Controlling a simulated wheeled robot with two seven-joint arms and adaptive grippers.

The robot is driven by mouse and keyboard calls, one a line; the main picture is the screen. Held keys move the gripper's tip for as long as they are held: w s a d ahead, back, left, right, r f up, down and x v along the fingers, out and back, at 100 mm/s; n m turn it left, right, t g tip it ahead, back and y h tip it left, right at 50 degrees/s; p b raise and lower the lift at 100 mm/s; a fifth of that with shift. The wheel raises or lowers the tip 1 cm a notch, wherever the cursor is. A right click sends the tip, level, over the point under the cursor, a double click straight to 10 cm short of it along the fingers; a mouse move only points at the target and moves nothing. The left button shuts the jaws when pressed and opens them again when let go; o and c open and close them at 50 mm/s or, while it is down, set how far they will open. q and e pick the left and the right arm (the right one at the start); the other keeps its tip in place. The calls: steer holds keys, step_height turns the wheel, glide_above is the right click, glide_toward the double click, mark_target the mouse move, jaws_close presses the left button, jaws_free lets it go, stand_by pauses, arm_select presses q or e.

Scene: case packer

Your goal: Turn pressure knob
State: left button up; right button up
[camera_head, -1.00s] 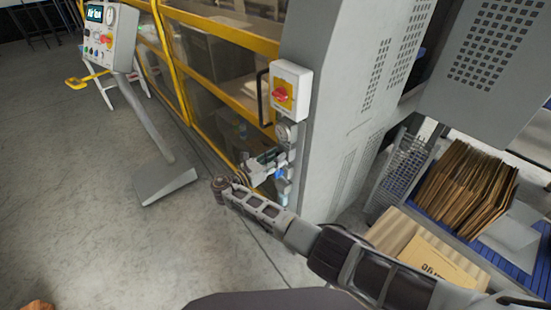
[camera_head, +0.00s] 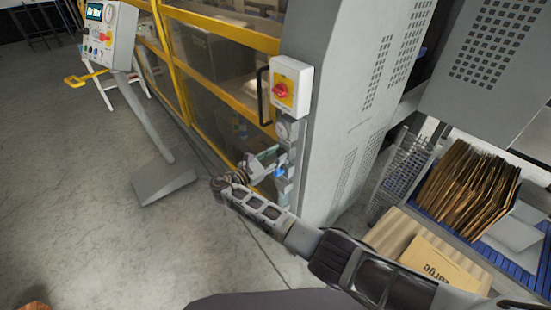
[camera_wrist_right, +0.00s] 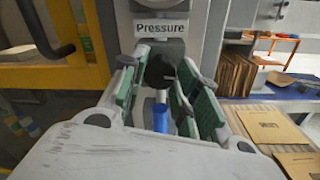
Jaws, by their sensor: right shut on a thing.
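The pressure knob (camera_wrist_right: 160,68) is a dark round knob under a white "Pressure" label (camera_wrist_right: 160,28) in the right wrist view. My right gripper (camera_wrist_right: 158,88) is shut on it, with one green-padded finger on each side. In the head view my right gripper (camera_head: 271,162) is at the narrow grey panel below the pressure gauge (camera_head: 284,130), and it hides the knob there. A blue part (camera_wrist_right: 160,118) shows below the knob, between the fingers. My left gripper is not in view.
A red-and-yellow switch box (camera_head: 291,88) is mounted above the gauge. A black handle (camera_head: 263,97) and yellow guard frame (camera_head: 215,97) are to the left. A control stand (camera_head: 165,180) stands farther left. Cardboard blanks (camera_head: 468,190) lie right. The floor between is open.

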steer(key=o, duration=1)
steer(key=shift+o, duration=0.2)
steer(key=shift+n+p, duration=0.3)
steer(key=shift+n, duration=0.1)
steer(key=shift+r+n+p, duration=0.1)
steer(key=shift+n+p, duration=0.25)
steer(key=shift+n, duration=0.95)
steer(key=shift+n+p, duration=0.3)
steer(key=shift+n, duration=0.1)
